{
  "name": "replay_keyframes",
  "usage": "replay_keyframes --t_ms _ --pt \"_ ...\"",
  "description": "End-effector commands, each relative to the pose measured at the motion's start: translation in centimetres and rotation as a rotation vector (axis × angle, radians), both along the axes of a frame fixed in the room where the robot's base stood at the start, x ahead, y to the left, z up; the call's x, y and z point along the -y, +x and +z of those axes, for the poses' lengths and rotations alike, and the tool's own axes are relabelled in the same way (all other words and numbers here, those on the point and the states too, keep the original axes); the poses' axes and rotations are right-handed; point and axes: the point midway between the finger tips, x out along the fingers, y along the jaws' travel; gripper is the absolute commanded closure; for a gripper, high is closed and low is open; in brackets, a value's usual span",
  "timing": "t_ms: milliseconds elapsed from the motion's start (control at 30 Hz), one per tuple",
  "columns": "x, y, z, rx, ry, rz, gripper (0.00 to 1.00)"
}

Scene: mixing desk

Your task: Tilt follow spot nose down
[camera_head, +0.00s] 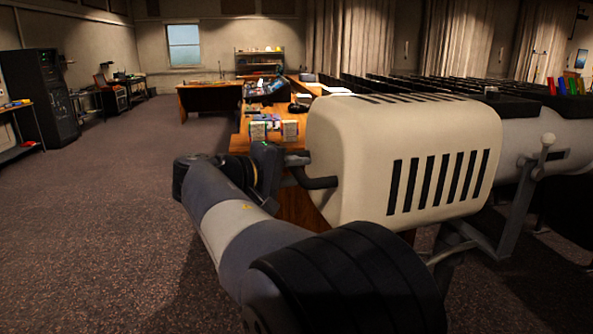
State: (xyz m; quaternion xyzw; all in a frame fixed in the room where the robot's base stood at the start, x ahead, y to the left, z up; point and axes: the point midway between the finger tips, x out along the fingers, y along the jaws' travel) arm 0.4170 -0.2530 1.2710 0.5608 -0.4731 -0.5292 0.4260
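The follow spot (365,150) fills the right middle of the view, with a cream rear housing, black vent slots and a grey barrel (540,140) running off to the right. It looks roughly level. A dark bent handle (318,182) sticks out of the housing's rear, on the left. My arm reaches up from the bottom, and my gripper (296,165) is at this handle, close to the rear of the housing. The fingers are small and partly hidden, so I cannot tell whether they are closed around the handle or only beside it.
A grey yoke (518,200) with a pale knob (547,140) carries the spot. Coloured filters (566,86) stand on top at the right. A wooden desk (245,133) with equipment lies behind. Open carpet (110,210) spreads on the left.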

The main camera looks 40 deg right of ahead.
Motion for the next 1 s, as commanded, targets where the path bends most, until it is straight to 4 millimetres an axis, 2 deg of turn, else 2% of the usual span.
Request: replay_keyframes --t_ms 33,300,633,767,1000 --pt "0.0 0.0 0.0 0.000 0.000 0.000 0.80" --pt "0.0 0.0 0.0 0.000 0.000 0.000 1.00" --pt "0.0 0.0 0.2 0.001 0.002 0.000 1.00" --pt "0.1 -0.1 1.5 0.009 0.019 -0.002 1.00" --pt "0.3 -0.2 5.2 0.038 0.077 -0.004 1.00"
